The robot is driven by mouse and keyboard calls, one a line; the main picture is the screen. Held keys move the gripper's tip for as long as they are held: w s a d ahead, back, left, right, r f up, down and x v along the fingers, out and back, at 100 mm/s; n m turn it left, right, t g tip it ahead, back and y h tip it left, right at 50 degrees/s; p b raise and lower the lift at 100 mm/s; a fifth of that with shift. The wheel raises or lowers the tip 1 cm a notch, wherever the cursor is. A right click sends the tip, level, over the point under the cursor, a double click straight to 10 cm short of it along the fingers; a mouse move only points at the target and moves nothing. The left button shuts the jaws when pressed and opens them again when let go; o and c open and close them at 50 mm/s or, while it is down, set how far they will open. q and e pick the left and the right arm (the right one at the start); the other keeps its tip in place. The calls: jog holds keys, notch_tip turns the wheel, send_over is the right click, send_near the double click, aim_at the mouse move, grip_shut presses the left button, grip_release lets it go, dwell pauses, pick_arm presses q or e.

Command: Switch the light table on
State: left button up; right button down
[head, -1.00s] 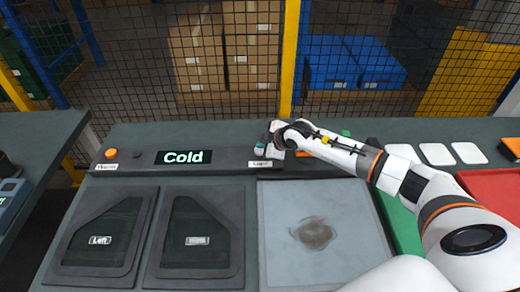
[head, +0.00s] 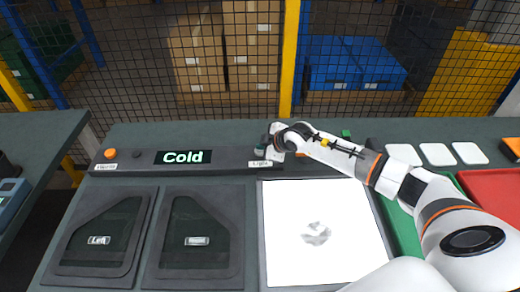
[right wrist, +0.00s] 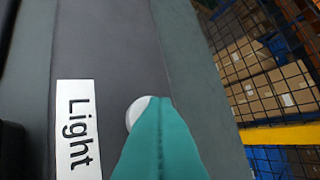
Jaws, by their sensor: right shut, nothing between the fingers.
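The light table (head: 290,255) is a bright white square panel in the head view, with a grey smudged patch on it. Its label "Light" (head: 260,163) is on the dark control bar above the panel, and the label also shows in the right wrist view (right wrist: 77,130). A round white button (right wrist: 136,112) sits beside the label, partly hidden by my teal fingers. My right gripper (head: 265,151) is shut and empty at that button; whether it touches cannot be told. My left gripper is not in view.
A "Cold" display (head: 184,157) and an orange button (head: 111,153) are on the same bar. Two dark framed panels (head: 195,235) lie left of the light table. White squares (head: 438,154), a green tray (head: 398,215) and a red tray (head: 492,190) are at the right.

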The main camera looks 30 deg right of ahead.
aim_at(262, 153)
dwell(0.4)
jog(key=shift+r+p, duration=0.8)
notch_tip(262, 153, up, 5)
jog(key=p, duration=0.4)
jog(key=shift+p, duration=0.3)
dwell(0.4)
